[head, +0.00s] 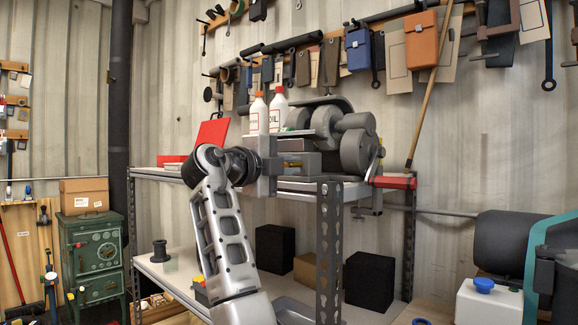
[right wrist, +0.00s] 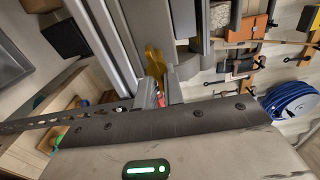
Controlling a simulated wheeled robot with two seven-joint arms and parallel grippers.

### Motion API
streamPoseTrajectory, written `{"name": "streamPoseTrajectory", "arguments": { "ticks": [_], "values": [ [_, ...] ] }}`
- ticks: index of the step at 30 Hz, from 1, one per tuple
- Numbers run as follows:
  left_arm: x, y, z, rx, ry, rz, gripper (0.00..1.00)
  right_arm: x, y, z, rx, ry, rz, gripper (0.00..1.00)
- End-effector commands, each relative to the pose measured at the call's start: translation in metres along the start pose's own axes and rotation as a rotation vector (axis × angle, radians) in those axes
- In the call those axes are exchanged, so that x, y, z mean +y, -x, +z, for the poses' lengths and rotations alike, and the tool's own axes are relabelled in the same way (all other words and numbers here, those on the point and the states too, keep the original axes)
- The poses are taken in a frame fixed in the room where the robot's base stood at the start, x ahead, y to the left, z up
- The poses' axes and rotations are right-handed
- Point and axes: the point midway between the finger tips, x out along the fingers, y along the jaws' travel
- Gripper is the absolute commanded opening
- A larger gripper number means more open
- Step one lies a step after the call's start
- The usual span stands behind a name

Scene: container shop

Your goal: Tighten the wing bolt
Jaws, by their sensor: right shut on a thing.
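In the right wrist view the yellow piece (right wrist: 154,62) lies between the grey fingers. My right gripper (head: 284,164) reaches it from the left and is shut on it. The fingers hide part of the bolt, and how deep it sits cannot be seen. My left gripper is in neither view.
Two white bottles (head: 268,113) stand behind the gripper on the shelf. A red case (head: 211,134) with its lid up is to the left. A perforated shelf post (head: 329,250) rises in front. A red-handled crank (head: 393,183) sticks out at the right.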

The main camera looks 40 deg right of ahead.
Motion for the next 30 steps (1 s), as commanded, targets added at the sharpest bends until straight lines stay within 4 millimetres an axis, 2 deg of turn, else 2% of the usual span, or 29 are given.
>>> {"name": "streamPoseTrajectory", "arguments": {
  "ticks": [23, 24, 25, 26, 30],
  "values": [
    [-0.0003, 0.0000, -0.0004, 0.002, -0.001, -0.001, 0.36, 0.0015, 0.0008, 0.0015, -0.004, -0.002, 0.002, 0.00],
    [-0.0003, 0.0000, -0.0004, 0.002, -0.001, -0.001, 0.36, 0.0015, 0.0008, 0.0014, -0.004, -0.002, 0.002, 0.15],
    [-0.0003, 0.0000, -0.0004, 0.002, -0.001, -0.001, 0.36, 0.0014, 0.0007, 0.0014, -0.004, -0.002, 0.002, 0.24],
    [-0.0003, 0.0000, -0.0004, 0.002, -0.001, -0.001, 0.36, 0.0013, 0.0007, 0.0013, -0.003, -0.002, 0.002, 0.27],
    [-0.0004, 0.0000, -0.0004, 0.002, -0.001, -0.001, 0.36, 0.0007, 0.0005, 0.0008, -0.002, -0.003, 0.001, 0.27]
  ]
}}
